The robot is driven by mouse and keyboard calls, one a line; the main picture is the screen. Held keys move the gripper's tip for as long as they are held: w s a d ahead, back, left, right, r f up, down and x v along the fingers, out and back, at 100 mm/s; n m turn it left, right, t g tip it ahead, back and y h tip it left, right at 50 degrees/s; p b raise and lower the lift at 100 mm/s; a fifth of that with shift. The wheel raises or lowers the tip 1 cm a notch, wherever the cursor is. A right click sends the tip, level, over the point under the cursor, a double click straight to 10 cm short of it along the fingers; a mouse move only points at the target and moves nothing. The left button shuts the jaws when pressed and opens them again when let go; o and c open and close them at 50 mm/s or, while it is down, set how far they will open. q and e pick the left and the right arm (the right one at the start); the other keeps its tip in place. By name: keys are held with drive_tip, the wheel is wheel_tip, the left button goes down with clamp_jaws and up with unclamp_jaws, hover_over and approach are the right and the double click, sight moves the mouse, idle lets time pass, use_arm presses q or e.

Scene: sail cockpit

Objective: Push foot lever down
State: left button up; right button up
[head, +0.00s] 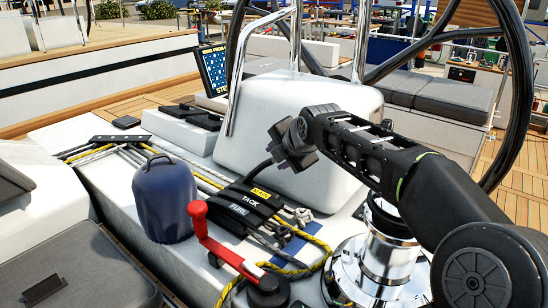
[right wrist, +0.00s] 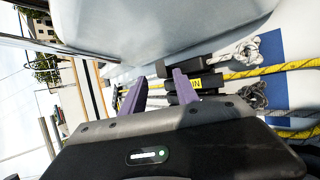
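My right gripper (head: 290,150) hangs above and beyond the bank, near the white housing. In the right wrist view its two purple fingers (right wrist: 160,78) are apart with nothing clearly between them, and the yellow label (right wrist: 197,84) shows past them. My left gripper is out of view.
A chrome winch (head: 385,250) is at the right. The white housing (head: 290,110) rises behind. Yellow and grey ropes (head: 310,250) run across the deck.

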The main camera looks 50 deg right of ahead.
drive_tip(key=shift+s+a+r, duration=0.25)
drive_tip(key=shift+s+r, duration=0.25)
drive_tip(key=shift+s+d+r+p, duration=0.15)
drive_tip(key=shift+r+p, duration=0.1)
drive_tip(key=shift+p, duration=0.15)
drive_tip(key=c, duration=0.3)
drive_tip(key=shift+m+g, duration=0.6)
drive_tip(key=shift+g, duration=0.3)
drive_tip(key=d+r+p, duration=0.3)
drive_tip(key=p, duration=0.5)
drive_tip(key=shift+s+d+r, duration=0.1)
drive_tip(key=shift+d+r, duration=0.15)
drive_tip(key=shift+d, duration=0.1)
clamp_jaws()
drive_tip(key=w+a+r+m+y+p, duration=0.1)
drive_tip(key=w+r+m+y+p, duration=0.3)
drive_tip(key=m+p, duration=0.6)
drive_tip(key=r+m, duration=0.1)
drive_tip(key=m, duration=0.3)
drive_tip(key=shift+a+r+m+g+y+p, duration=0.15)
drive_tip(key=shift+r+m+g+y+p, duration=0.25)
